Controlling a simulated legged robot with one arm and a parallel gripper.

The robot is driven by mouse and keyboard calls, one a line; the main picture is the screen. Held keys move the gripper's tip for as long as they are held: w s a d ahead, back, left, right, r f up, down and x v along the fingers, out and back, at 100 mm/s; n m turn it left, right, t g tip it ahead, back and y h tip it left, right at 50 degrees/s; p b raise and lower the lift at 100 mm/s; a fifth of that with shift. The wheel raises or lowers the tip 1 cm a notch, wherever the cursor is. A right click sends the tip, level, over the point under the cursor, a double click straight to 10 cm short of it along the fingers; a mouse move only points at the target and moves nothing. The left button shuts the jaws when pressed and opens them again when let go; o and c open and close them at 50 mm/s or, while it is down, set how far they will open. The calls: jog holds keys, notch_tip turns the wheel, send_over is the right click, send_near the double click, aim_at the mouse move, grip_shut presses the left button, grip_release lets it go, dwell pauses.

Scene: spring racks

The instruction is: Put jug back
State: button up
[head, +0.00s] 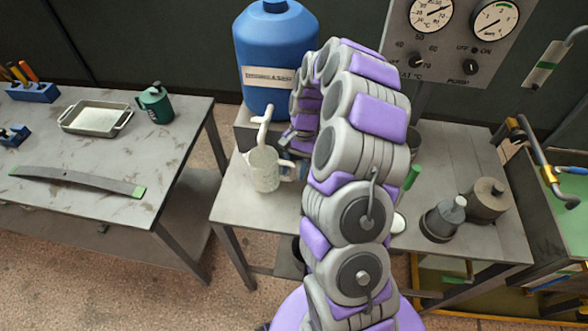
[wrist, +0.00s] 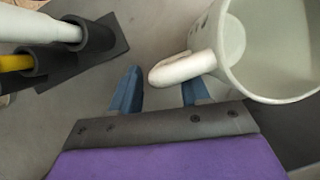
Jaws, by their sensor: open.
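The jug (head: 264,170) is pale, speckled and upright on the middle table, just below the white spout (head: 263,126) of a blue drum. My gripper (head: 296,166) is at the jug's right, on its handle side, and partly hidden by my arm. In the wrist view the jug (wrist: 275,55) fills the upper right and looks empty inside. Its pale handle (wrist: 183,68) points left, toward the space between the two blue fingers of my gripper (wrist: 160,91). The fingers are apart and not closed on the handle. I cannot tell whether either finger touches it.
The blue drum (head: 277,50) stands behind the jug. A dark holder (wrist: 95,45) with white and yellow rods is left of the fingers. The left table holds a tray (head: 97,118) and green-ended strip (head: 75,180).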

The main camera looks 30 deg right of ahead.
jog(key=p+v, duration=0.3)
jog(key=v, duration=0.8)
jog(key=s+a+r+n, duration=0.4)
jog(key=s+a+r, duration=0.1)
jog(key=a+r, duration=0.25)
jog(key=s+a+r+n+h, duration=0.1)
jog(key=s+a+r+n, duration=0.2)
jog(key=s, duration=0.6)
jog(key=s+a+r+n+h, duration=0.1)
jog(key=s+a+r+h, duration=0.1)
jog(key=s+a, duration=0.5)
jog(key=s+d+f+n+t, duration=0.1)
jog(key=s+d, duration=0.1)
jog(key=s, duration=1)
jog(key=shift+f+n+h, duration=0.25)
jog(key=shift+n+h, duration=0.05)
jog(key=shift+n, duration=0.1)
jog(key=shift+d, duration=0.1)
